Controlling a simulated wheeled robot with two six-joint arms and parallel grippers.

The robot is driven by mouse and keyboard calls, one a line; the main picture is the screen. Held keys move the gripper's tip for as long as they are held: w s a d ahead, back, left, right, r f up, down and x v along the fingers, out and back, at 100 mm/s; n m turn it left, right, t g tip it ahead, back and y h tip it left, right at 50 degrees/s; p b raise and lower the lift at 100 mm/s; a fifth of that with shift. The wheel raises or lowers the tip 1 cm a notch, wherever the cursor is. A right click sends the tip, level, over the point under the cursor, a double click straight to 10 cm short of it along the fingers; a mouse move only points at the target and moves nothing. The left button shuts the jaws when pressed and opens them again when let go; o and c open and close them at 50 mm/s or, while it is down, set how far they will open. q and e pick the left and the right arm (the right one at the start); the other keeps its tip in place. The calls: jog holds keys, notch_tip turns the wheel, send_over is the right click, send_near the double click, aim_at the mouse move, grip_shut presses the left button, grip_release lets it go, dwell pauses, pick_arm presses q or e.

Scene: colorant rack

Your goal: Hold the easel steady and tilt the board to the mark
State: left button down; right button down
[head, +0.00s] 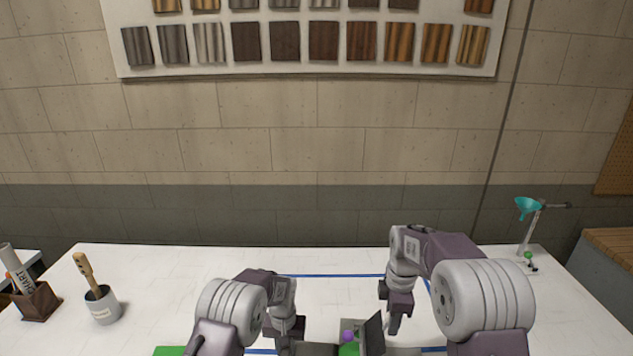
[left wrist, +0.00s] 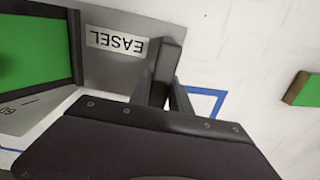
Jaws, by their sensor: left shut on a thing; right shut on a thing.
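The easel (left wrist: 200,20) is a grey plate labelled EASEL, upside down in the left wrist view. My left gripper (left wrist: 172,90) is shut on a dark upright piece at the plate's edge. In the head view my left gripper (head: 292,332) is low, left of the easel. The board (head: 374,333) seems to be the dark tilted panel at the bottom of the head view. My right gripper (head: 394,320) is shut right beside it; the contact is hard to see. A green panel (left wrist: 35,50) lies by a scale marked 60 (left wrist: 12,111); the target mark cannot be told.
Blue tape lines (head: 335,276) cross the white table. A grey cup with a brush (head: 103,306) and a brown holder (head: 38,302) stand at the left. A teal funnel (head: 527,207) on a stand is at the back right. The back table is mostly clear.

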jog(key=c, duration=1)
grip_release()
pick_arm(q)
jog(key=c, duration=1.1)
grip_release()
pick_arm(e)
notch_tip(320, 180, up, 12)
jog(key=shift+f, duration=0.1)
